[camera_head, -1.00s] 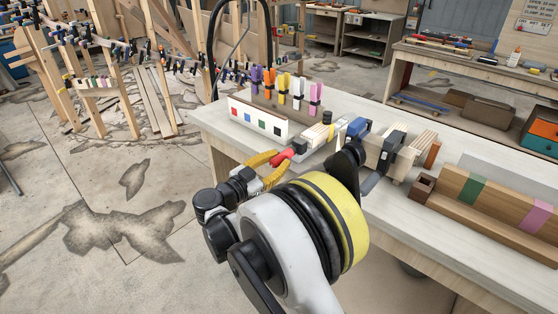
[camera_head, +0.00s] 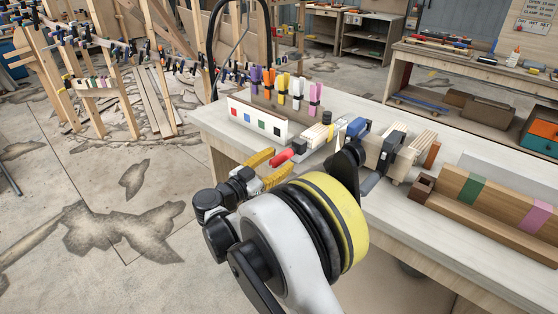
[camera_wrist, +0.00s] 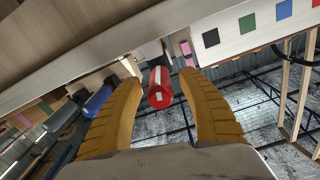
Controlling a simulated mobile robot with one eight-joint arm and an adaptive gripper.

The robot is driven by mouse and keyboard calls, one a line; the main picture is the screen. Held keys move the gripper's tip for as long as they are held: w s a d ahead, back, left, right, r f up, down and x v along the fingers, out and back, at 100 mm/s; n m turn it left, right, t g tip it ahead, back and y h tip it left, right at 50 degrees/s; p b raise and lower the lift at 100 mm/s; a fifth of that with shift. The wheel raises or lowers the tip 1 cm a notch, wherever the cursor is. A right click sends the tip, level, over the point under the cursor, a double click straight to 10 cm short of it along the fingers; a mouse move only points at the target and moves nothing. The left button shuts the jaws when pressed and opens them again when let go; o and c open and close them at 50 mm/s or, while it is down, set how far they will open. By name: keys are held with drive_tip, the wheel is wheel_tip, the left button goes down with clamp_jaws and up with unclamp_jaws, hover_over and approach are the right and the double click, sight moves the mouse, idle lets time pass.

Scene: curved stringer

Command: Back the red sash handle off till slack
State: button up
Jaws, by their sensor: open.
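The red sash handle (camera_head: 281,158) sticks out past the near left edge of the workbench, below a white block with coloured squares. In the wrist view the red handle (camera_wrist: 160,88), with a white stripe on its side and a white mark on its end, lies between the two yellow fingers. My gripper (camera_head: 270,168) is open around the handle, and gaps show on both sides of it in the wrist view (camera_wrist: 162,92). The clamp's bar behind the handle is partly hidden by my arm.
A blue handle (camera_wrist: 98,101) and a dark grey one sit left of the fingers in the wrist view. The white block (camera_head: 258,119) with coloured squares stands behind the gripper. Several coloured clamps stand beyond it.

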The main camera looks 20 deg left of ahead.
drive_tip(key=shift+s, duration=0.1)
drive_tip(key=v, duration=1.1)
drive_tip(key=shift+s, duration=0.4)
drive_tip(key=shift+a, duration=0.15)
drive_tip(key=shift+v, duration=0.95)
